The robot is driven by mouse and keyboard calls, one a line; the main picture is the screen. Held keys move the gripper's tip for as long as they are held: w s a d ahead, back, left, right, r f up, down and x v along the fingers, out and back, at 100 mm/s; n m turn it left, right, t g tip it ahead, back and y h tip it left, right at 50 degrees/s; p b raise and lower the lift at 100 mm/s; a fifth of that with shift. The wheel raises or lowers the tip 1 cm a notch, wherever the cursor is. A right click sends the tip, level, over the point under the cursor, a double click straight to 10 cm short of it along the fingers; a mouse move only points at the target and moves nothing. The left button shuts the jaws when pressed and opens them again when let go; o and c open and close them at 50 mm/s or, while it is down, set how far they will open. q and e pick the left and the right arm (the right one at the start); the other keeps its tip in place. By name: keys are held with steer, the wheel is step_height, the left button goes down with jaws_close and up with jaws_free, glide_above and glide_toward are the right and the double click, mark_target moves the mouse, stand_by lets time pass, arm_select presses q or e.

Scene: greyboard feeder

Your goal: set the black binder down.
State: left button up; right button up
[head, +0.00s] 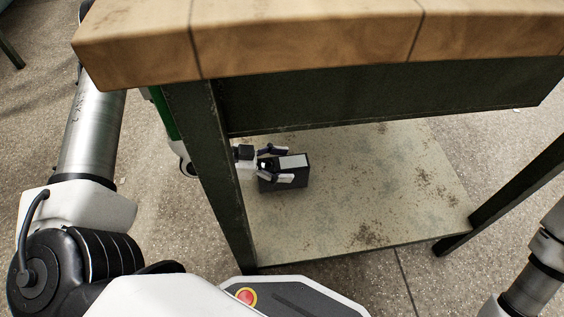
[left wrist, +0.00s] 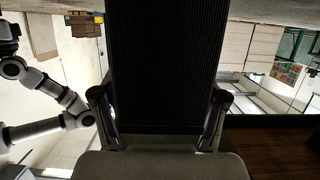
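The black binder (head: 291,173) is upright over the lower shelf (head: 385,190) of the workbench, near its left side, with a pale label on its visible top. My left gripper (head: 275,165) reaches in from the left past the bench leg, with one finger on each side of the binder. In the left wrist view the binder (left wrist: 165,65) fills the middle, and the fingers of the left gripper (left wrist: 160,125) press against both its sides. I cannot tell whether its underside touches the shelf. My right gripper is out of view.
The thick wooden bench top (head: 320,40) and its dark green apron (head: 390,95) hang above the shelf. A green leg (head: 212,170) stands close to my left gripper, and another leg (head: 520,185) stands at the right. The shelf right of the binder is bare and stained.

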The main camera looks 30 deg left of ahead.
arm_select(q)
steer(key=shift+s+a+r+p, duration=0.15)
steer(key=shift+a+r+p, duration=0.1)
steer(key=shift+r+p, duration=0.2)
steer(key=p+v, duration=0.8)
steer(key=v, duration=0.3)
steer(key=shift+s+a+f, duration=0.15)
steer(key=shift+f, duration=0.05)
